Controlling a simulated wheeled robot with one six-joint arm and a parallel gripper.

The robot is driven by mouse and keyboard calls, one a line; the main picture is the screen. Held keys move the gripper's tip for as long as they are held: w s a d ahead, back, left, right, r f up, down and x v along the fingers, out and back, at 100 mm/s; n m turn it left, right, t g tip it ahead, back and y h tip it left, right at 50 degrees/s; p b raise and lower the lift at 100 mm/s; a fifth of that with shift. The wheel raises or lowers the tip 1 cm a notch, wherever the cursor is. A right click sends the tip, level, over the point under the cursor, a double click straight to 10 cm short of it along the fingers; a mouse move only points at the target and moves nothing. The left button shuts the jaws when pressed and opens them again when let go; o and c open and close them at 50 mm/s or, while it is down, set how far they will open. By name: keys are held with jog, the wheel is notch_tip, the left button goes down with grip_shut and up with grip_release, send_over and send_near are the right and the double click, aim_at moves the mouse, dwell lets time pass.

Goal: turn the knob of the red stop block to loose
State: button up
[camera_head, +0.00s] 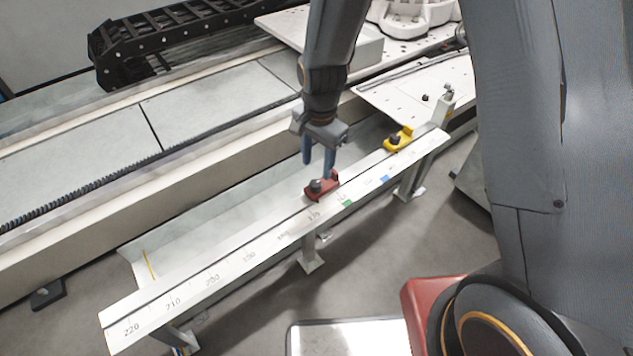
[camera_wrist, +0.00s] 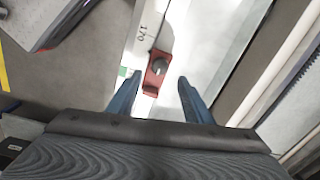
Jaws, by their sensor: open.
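The red stop block (camera_head: 328,186) sits on the white rail (camera_head: 262,238) with the printed scale. Its dark knob (camera_head: 315,186) stands on the end toward the lower left. In the wrist view the red block (camera_wrist: 152,83) lies between and beyond my fingertips, with its round grey knob (camera_wrist: 159,67) on top. My gripper (camera_head: 319,160) is above the block, fingers pointing down, apart from the knob.
A yellow stop block (camera_head: 397,139) with a dark knob sits farther up the rail. Green (camera_head: 347,203) and blue (camera_head: 385,178) marks are on the rail's front face. A white perforated plate (camera_head: 420,95) is behind. The rail's lower left stretch is clear.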

aim_at(316, 183)
notch_tip(316, 183, down, 7)
jog(key=shift+w+a+b, duration=0.1)
jog(key=shift+b, duration=0.7)
jog(key=c, duration=1.1)
